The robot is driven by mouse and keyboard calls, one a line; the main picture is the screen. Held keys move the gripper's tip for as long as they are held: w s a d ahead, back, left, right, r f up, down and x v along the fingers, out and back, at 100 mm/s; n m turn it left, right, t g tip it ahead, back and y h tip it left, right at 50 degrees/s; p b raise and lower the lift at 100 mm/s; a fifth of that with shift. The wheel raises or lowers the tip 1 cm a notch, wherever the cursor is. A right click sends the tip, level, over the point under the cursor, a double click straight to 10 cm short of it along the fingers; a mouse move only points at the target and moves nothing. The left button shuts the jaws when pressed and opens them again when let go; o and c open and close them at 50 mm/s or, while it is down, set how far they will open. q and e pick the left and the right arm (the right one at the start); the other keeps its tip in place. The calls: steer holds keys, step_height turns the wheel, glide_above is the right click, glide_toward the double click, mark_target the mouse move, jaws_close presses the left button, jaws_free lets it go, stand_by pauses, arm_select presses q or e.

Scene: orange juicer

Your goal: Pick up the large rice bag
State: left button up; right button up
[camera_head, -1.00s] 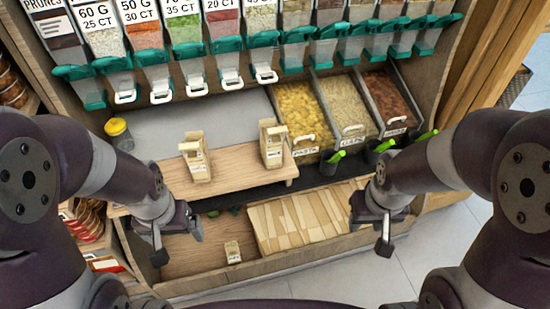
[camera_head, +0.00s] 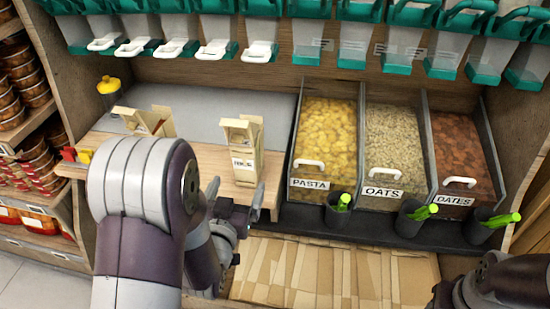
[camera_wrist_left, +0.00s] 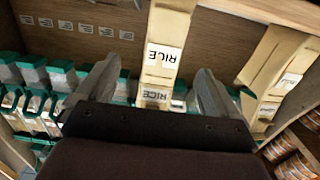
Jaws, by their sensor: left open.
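The large rice bag (camera_head: 243,155) is a tall cream paper bag with a RICE label, standing upright on the wooden shelf. It also shows in the left wrist view (camera_wrist_left: 166,48), straight ahead between the fingers. My left gripper (camera_head: 234,203) is open and empty in front of the bag, near the shelf's front edge. The fingers also show in the left wrist view (camera_wrist_left: 157,88), one on each side of the bag, apparently short of it. Of my right arm, only the wrist part shows at the bottom right; its fingers are out of the picture.
A second cream bag (camera_head: 146,122) stands left on the wooden shelf (camera_head: 212,160), partly behind my left arm; it also shows in the wrist view (camera_wrist_left: 280,70). Bins of pasta (camera_head: 325,140), oats (camera_head: 395,150) and dates (camera_head: 463,160) stand to the right. Dispensers hang above.

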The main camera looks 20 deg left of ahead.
mark_target(248, 148)
arm_select(q)
steer(key=shift+t, duration=0.4)
steer(key=x, duration=0.4)
steer(key=b+x, duration=0.1)
steer(key=x, duration=0.3)
steer(key=r+x, duration=0.1)
steer(key=x, duration=0.3)
steer(key=shift+w+a+b, duration=0.25)
steer(key=shift+a+b, duration=0.15)
steer(key=shift+r, duration=0.1)
arm_select(e)
steer(key=shift+s+a+f, duration=0.1)
steer(key=shift+a+f, duration=0.05)
steer(key=shift+f, duration=0.25)
steer(key=shift+s+a+f, duration=0.1)
steer(key=shift+f, duration=0.3)
arm_select(q)
steer(key=c, duration=1.4)
